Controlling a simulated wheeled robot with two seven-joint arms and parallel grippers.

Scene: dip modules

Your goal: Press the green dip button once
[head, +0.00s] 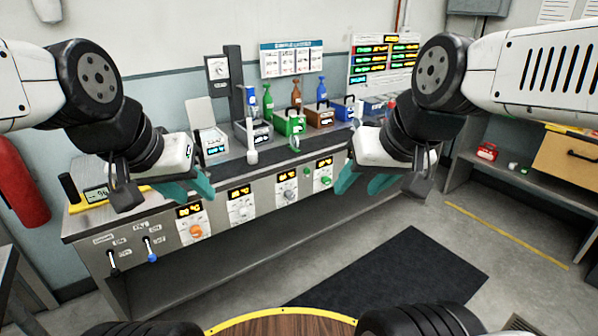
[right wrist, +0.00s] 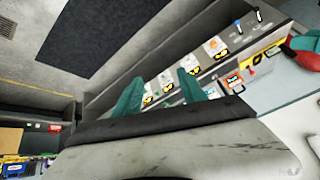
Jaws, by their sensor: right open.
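A small green button (head: 307,172) sits on the front panel of the grey bench, near its right end. A larger green knob (head: 325,181) is just right of it, below an amber display. I cannot tell for certain which of these is the dip button. My right gripper (head: 362,184), with teal fingers, is open and empty in front of the bench, right of the green controls and apart from them. Its spread fingers also show in the right wrist view (right wrist: 160,95). My left gripper (head: 188,190) looks open and empty in front of the panel's left part.
Along the panel are an orange knob (head: 196,231), pale knobs with amber displays, and two levers (head: 152,257) at left. Several modules, including a green one (head: 288,122), and bottles stand on the bench top (head: 200,175). A dark mat (head: 395,270) lies on open floor.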

